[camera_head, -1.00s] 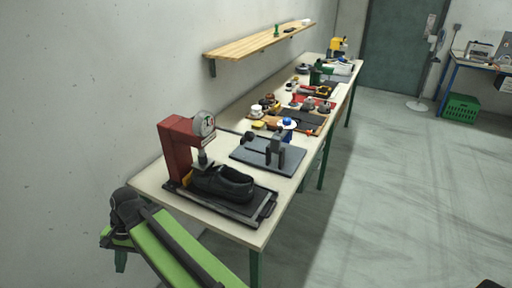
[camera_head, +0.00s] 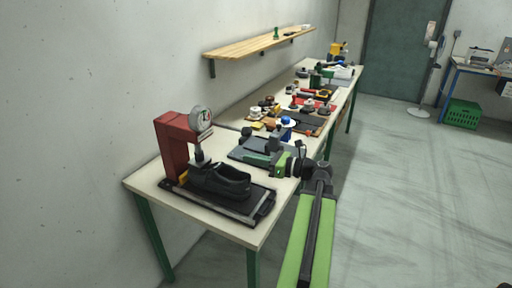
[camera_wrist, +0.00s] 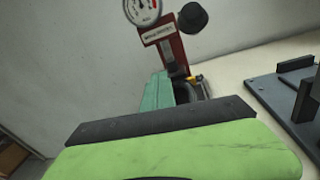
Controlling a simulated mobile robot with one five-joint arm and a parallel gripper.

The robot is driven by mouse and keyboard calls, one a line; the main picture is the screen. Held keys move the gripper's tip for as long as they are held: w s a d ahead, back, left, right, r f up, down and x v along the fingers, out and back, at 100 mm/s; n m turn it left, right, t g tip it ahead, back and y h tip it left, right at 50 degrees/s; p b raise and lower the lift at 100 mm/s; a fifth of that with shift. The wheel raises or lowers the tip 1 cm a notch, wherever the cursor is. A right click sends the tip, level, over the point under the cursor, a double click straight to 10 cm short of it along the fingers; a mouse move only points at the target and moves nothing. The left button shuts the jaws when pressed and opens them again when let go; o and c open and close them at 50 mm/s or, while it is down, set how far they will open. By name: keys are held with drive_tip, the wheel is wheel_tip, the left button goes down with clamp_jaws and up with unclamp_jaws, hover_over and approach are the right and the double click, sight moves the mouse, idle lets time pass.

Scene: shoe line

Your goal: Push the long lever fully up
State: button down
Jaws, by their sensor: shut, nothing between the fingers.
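A dark fixture on a grey plate (camera_head: 238,154) stands on the bench, with a dark upright post (camera_head: 274,141). A long dark lever with a round black knob (camera_head: 246,131) appears to belong to it; my arm partly hides it. In the wrist view a black round knob (camera_wrist: 193,18) shows near the top, beyond and above my fingers. My gripper (camera_head: 252,160) is shut and empty, low over the plate, on the near side of the fixture and pointing left. It also shows in the wrist view (camera_wrist: 160,92). I cannot tell whether it touches the lever.
A red press (camera_head: 173,145) with a round gauge (camera_head: 200,119) stands left of the fixture. A black shoe (camera_head: 220,180) sits under it on a dark tray (camera_head: 263,204). Several small parts lie farther along the bench (camera_head: 150,182). A wooden shelf (camera_head: 255,42) hangs above.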

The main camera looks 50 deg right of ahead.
drive_tip(key=s+d+m+h, duration=0.2)
drive_tip(key=s+d, duration=0.4)
drive_tip(key=s, duration=0.1)
drive_tip(key=shift+s+d+f+t+h, duration=0.3)
drive_tip(key=shift+d+f+h, duration=0.1)
drive_tip(key=shift+f, duration=0.05)
drive_tip(key=shift+w, duration=0.1)
drive_tip(key=w+a+r+p, duration=0.2)
drive_tip(key=w+r+p, duration=0.1)
drive_tip(key=w, duration=0.8)
drive_tip(key=shift+r, duration=0.3)
